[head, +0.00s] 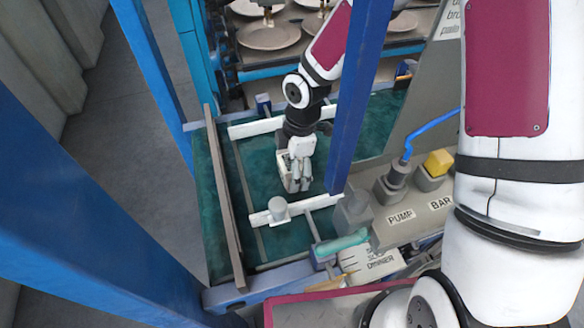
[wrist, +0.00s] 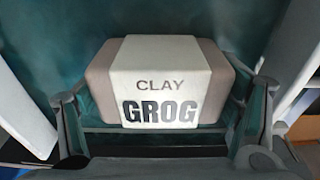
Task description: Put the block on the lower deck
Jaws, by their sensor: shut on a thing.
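The block (wrist: 160,85) is a pale brick marked CLAY GROG with grey-brown ends, and it fills the middle of the wrist view. My gripper (head: 298,182) points down over the teal deck (head: 268,160) in the head view. Its fingers stand at the block's two ends in the wrist view, shut on it. In the head view the block (head: 287,172) is partly hidden behind the fingers. I cannot tell whether the block touches the teal surface or hangs just above it.
White bars (head: 262,127) cross the deck behind and in front of the gripper. A grey-white cylinder (head: 278,208) stands on the front bar. A blue post (head: 360,100) rises close right of my gripper. The PUMP and BAR panel (head: 425,208) is at right; plates (head: 268,36) lie behind.

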